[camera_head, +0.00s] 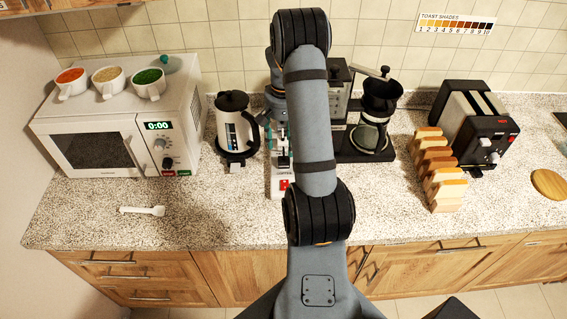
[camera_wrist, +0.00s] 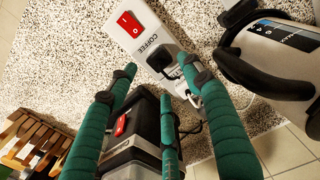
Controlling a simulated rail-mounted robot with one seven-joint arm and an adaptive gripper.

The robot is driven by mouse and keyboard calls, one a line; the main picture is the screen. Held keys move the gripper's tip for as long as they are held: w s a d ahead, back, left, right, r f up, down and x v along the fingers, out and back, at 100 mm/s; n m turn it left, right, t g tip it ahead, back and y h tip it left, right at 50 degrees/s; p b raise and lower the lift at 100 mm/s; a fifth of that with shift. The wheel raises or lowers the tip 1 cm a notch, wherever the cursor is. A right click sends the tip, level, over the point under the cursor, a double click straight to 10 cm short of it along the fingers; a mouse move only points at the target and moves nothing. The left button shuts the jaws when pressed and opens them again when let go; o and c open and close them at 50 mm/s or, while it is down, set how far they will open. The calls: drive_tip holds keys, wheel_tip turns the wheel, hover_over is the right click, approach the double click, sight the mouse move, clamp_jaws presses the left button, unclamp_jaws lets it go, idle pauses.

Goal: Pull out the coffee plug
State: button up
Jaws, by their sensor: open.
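A white power strip (camera_wrist: 146,33) with a red switch and a COFFEE label lies on the counter; its front end also shows in the head view (camera_head: 275,190), partly behind my arm. The coffee plug (camera_wrist: 158,58), a black plug, sits in the strip next to the label. My gripper (camera_wrist: 160,78) is open, with green fingers pointing down at the strip. The fingertips are close around the plug's area, one to its left and one to its right; I cannot tell whether any touches it. In the head view my arm hides most of the gripper.
Bread slices (camera_head: 438,172) and a toaster (camera_head: 474,123) are farther right. A microwave (camera_head: 118,137) and a white spoon (camera_head: 142,210) are left. The front counter is mostly clear.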

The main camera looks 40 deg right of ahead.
sight(284, 159)
wheel_tip(284, 159, down, 8)
drive_tip(key=b, duration=0.6)
drive_tip(key=shift+d, duration=0.1)
drive_tip(key=shift+b, duration=0.3)
drive_tip(key=shift+c, duration=1.2)
clamp_jaws()
drive_tip(key=o, duration=0.5)
unclamp_jaws()
drive_tip(key=shift+o, duration=0.2)
drive_tip(key=shift+r, duration=0.1)
wheel_tip(284, 159, up, 12)
idle(0.4)
